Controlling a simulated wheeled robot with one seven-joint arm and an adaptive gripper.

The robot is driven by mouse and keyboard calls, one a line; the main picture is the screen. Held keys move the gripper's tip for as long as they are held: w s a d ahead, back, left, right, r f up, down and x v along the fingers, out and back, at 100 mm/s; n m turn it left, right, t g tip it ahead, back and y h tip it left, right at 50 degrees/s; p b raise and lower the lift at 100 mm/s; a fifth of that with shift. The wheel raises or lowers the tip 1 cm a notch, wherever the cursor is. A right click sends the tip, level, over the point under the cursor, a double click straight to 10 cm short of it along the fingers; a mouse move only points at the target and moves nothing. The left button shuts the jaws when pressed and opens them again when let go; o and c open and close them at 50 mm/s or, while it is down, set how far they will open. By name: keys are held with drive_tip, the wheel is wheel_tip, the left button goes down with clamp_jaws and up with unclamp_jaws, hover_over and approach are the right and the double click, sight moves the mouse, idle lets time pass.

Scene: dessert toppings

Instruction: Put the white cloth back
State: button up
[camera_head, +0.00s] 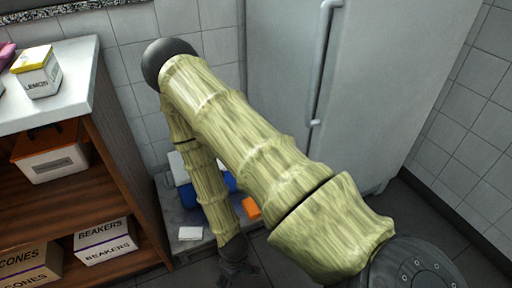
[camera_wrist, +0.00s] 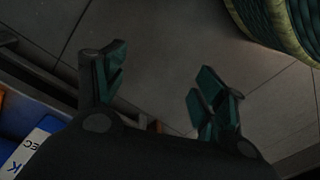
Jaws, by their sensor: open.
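A small flat white piece (camera_head: 190,233) lies on the front left of a low grey platform (camera_head: 182,215) in the head view; I cannot tell for sure whether it is the white cloth. My gripper (camera_head: 240,272) hangs at the lower middle of the head view, to the right of that white piece and apart from it. In the wrist view my gripper (camera_wrist: 163,78) is open, with its two dark green fingers wide apart. Nothing is between them but dark floor tiles. No cloth is recognisable in the wrist view.
Blue and white items (camera_head: 184,180) and an orange item (camera_head: 251,208) stand on the platform, partly behind my arm. A brown shelf unit (camera_head: 135,165) with boxes is at left. A grey fridge (camera_head: 285,70) stands behind. A green ribbed object (camera_wrist: 262,22) is at the wrist view's upper right.

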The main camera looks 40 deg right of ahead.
drive_tip(key=s+d+r+m, duration=0.1)
drive_tip(key=s+d+m, duration=0.1)
drive_tip(key=s, duration=0.7)
drive_tip(key=shift+r+m+h, duration=0.3)
drive_tip(key=shift+h, duration=0.1)
drive_tip(key=shift+d, duration=0.1)
